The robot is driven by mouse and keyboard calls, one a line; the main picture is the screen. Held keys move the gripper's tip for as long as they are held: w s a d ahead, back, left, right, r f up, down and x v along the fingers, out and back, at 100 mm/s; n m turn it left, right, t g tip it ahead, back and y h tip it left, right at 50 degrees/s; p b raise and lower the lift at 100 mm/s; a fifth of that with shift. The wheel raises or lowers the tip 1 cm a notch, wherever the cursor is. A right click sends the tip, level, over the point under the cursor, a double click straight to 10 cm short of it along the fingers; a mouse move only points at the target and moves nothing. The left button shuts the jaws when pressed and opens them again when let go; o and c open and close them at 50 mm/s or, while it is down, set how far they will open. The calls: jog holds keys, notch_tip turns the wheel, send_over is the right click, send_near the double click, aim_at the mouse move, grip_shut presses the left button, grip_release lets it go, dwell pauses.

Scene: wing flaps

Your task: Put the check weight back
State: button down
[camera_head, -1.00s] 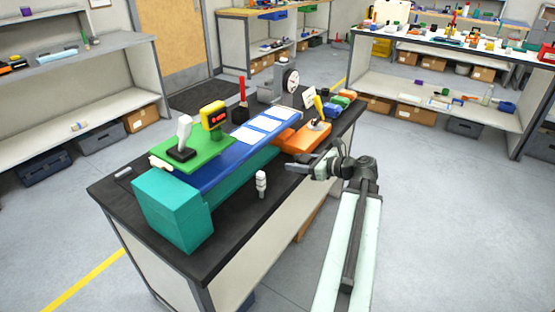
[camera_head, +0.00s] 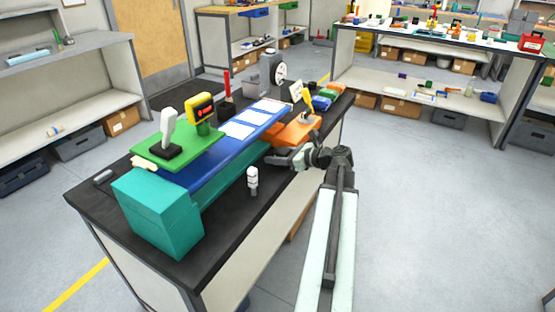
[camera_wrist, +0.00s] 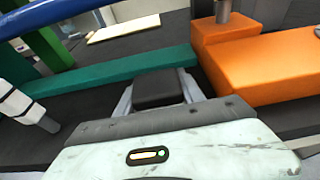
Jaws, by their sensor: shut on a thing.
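My gripper (camera_wrist: 160,95) is shut on a small dark block (camera_wrist: 158,90), seen between its two grey fingers in the wrist view. I cannot tell for sure that this block is the check weight. In the head view my gripper (camera_head: 277,160) is at the near edge of the bench, beside and in front of the orange block (camera_head: 297,132). What it holds is too small to make out there. The orange block (camera_wrist: 270,65) is right of the fingers in the wrist view. A teal bar (camera_wrist: 95,80) runs along beyond the fingers.
A white-and-grey upright piece (camera_head: 253,181) stands on the black bench top (camera_head: 228,202), left of my gripper; it also shows in the wrist view (camera_wrist: 22,105). A teal block (camera_head: 157,213), a blue beam (camera_head: 205,165) and a dial gauge (camera_head: 279,72) occupy the bench. Floor at right is clear.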

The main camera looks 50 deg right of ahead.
jog(key=c, duration=0.7)
grip_release()
jog(key=shift+f, duration=0.1)
jog(key=shift+r, duration=0.2)
jog(key=p+v, duration=0.3)
jog(key=v, duration=0.9)
jog(key=shift+p, duration=0.3)
jog(key=shift+s, duration=0.1)
